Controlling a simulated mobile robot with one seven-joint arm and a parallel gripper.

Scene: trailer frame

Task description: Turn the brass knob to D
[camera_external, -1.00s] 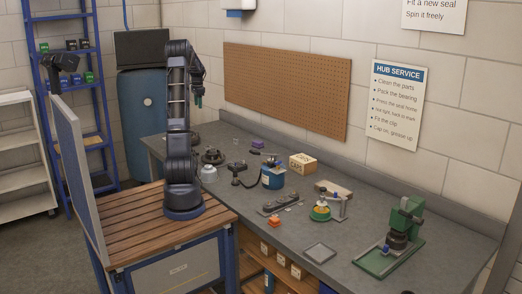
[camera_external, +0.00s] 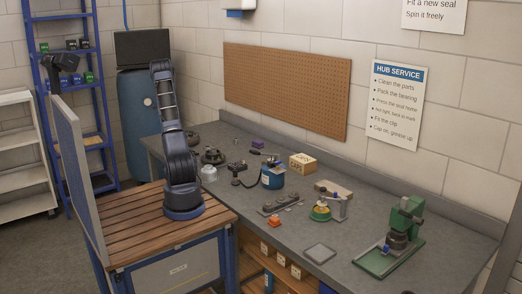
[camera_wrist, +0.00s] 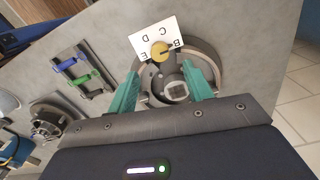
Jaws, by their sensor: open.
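The round brass knob (camera_wrist: 160,51) sits over the lower edge of a white card (camera_wrist: 152,37) marked with the letters B, C, D and E in the wrist view. A dark mark crosses the knob, but I cannot tell surely which letter it points to. My gripper (camera_wrist: 160,69) is open, its green fingers apart on the left and right. The knob shows between and just beyond the fingertips in the picture; I see no contact. The knob cannot be made out in the external view, where my gripper is hidden behind my arm.
Below the knob is a round grey hub part (camera_wrist: 206,72). A rack with green and blue handles (camera_wrist: 77,72) and a metal hub (camera_wrist: 48,123) lie to the left. In the external view, a blue pot (camera_external: 272,177) and a green press (camera_external: 400,235) stand farther right along the bench.

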